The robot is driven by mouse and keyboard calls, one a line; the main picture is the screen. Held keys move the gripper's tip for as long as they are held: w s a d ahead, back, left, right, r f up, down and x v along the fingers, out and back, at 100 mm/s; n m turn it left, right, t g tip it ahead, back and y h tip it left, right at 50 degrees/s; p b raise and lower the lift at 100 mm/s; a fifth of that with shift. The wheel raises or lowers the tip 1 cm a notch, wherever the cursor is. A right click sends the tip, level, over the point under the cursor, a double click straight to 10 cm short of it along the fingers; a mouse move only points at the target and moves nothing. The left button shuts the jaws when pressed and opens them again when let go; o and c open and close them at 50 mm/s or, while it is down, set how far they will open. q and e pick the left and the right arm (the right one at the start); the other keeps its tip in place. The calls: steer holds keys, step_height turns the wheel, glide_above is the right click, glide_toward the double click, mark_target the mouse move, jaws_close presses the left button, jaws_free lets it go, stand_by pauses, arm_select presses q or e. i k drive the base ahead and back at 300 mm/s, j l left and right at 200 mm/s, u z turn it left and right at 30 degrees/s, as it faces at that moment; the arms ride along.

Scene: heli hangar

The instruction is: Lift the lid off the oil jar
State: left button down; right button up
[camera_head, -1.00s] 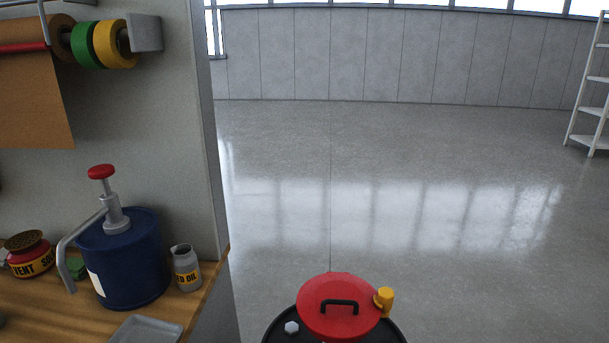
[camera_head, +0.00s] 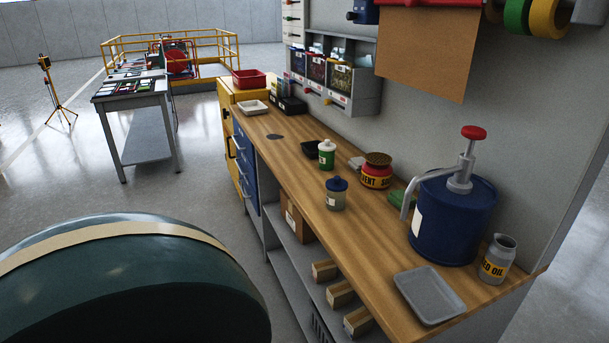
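Neither of my grippers is in view.
A large dark green rounded thing (camera_head: 130,285) fills the lower left. Floor is open beyond it.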

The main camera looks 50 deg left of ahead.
mark_target(336, 184)
steer(key=u, duration=1.5)
steer(key=i+j+z, duration=0.1)
steer(key=j, duration=0.2)
steer(key=i+j+z, duration=0.1)
steer(key=i+j, duration=0.15)
steer(key=i+j+z, duration=0.1)
steer(key=j, duration=0.25)
steer(key=i+j+z, duration=0.1)
steer(key=j, duration=0.2)
steer(key=i+j+z, duration=0.1)
steer(key=j, duration=0.25)
steer(key=i, duration=0.1)
